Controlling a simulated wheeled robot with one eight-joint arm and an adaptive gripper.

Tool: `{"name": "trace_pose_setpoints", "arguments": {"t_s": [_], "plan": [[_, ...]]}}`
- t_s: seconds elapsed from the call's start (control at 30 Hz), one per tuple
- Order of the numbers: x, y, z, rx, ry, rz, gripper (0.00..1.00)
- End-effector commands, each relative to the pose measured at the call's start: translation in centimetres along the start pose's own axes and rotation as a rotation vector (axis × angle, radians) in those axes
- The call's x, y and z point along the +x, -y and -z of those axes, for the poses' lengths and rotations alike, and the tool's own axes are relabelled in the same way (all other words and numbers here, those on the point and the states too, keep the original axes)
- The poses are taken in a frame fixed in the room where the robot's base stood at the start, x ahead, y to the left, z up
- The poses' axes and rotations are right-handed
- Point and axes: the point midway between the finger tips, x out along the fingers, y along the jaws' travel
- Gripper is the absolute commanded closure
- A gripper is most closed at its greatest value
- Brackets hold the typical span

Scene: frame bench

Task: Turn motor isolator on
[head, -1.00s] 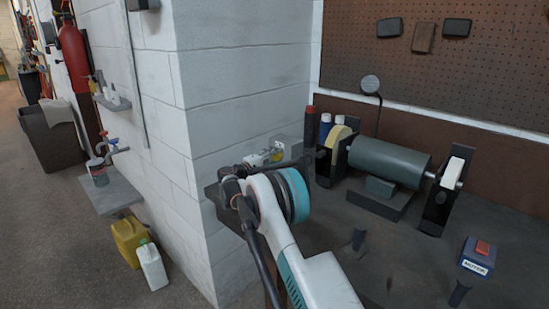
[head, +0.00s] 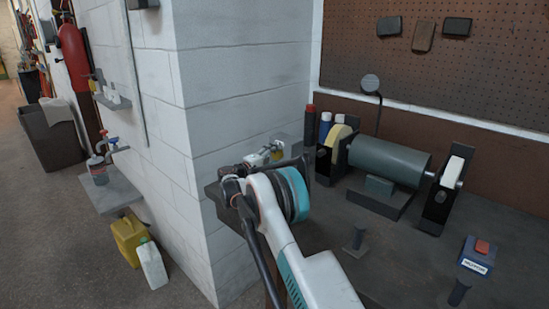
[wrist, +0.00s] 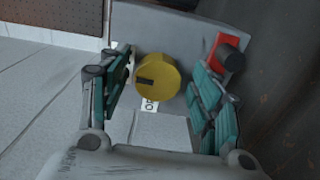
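A yellow round knob (wrist: 157,80) with a short black mark on its face shows in the wrist view. It sits in front of a grey box (wrist: 185,35), and a small white label (wrist: 151,105) shows partly below it. My gripper (wrist: 163,92) is open, with one teal-padded finger on each side of the knob. Gaps show between knob and fingers, so I see no grip. In the head view my gripper (head: 268,157) is by the wall corner at the bench's left end, and my arm hides part of that spot. The knob is small and partly hidden there.
A red part (wrist: 226,48) with a dark round piece sits right of the knob. A bench motor (head: 388,160) stands behind my arm. A blue box with a red switch (head: 482,247) and a blurred label stands on the bench at right.

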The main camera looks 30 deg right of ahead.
Motion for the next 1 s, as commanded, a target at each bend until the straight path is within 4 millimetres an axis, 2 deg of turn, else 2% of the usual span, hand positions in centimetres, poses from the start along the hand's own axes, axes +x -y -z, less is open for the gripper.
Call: {"name": "trace_pose_setpoints", "arguments": {"t_s": [0.23, 0.37, 0.47, 0.8, 1.0], "plan": [[0.0, -0.1, 0.0, -0.001, -0.001, -0.001, 0.41], [-0.8, -0.1, 0.1, -0.001, -0.002, -0.001, 0.41], [-2.2, -0.1, 0.1, -0.001, -0.003, -0.001, 0.41], [-9.1, 0.0, 0.1, -0.001, -0.003, -0.001, 0.41], [-11.4, 0.0, 0.1, -0.001, -0.001, -0.001, 0.41]]}}
